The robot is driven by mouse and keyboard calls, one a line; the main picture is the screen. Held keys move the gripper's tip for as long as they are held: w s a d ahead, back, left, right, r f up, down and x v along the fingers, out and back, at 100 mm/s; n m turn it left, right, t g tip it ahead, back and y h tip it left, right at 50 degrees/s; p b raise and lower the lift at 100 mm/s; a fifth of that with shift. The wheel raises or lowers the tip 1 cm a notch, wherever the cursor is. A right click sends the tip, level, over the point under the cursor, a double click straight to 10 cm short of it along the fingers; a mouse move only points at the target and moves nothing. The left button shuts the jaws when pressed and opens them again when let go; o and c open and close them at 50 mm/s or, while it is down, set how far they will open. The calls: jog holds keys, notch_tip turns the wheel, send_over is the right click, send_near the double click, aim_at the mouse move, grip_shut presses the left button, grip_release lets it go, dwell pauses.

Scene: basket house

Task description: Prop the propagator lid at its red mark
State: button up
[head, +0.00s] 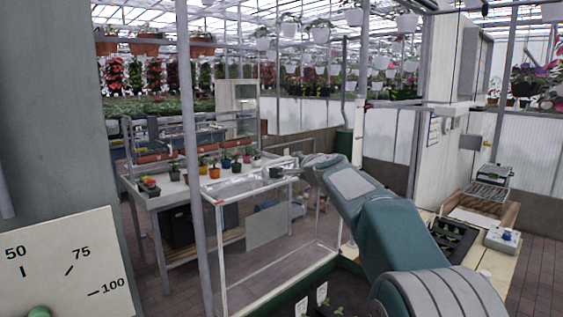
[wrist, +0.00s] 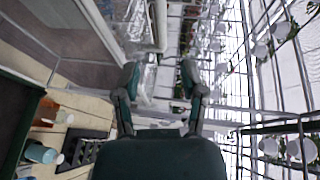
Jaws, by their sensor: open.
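A small tray-like unit with a green-framed upper part (head: 490,174) stands at the right in the head view. It may be the propagator, but I cannot tell for sure, nor how far its lid is raised. I can make out no red mark on it.
A potting bench with small coloured pots (head: 214,172) stands at middle left. A grey post (head: 194,150) rises before it. A dial panel (head: 70,265) fills the lower left. A black seedling tray (head: 452,238) and a control box (head: 502,240) lie on the right bench.

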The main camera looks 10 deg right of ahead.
aim_at(279, 162)
jog(key=w+a, duration=0.2)
jog(key=w+a+f, duration=0.1)
jog(key=w, duration=0.1)
jog(key=shift+w+a, duration=0.3)
jog(key=shift+a, duration=0.1)
jog(key=w, duration=0.2)
jog(key=shift+w+d+f, duration=0.25)
jog(key=shift+w+d, duration=0.2)
jog(key=shift+w, duration=0.6)
jog(key=shift+w+f, duration=0.1)
jog(key=shift+w, duration=0.1)
jog(key=shift+w+a, duration=0.3)
jog(key=shift+a, duration=0.4)
jog(key=shift+d, duration=0.4)
grip_shut()
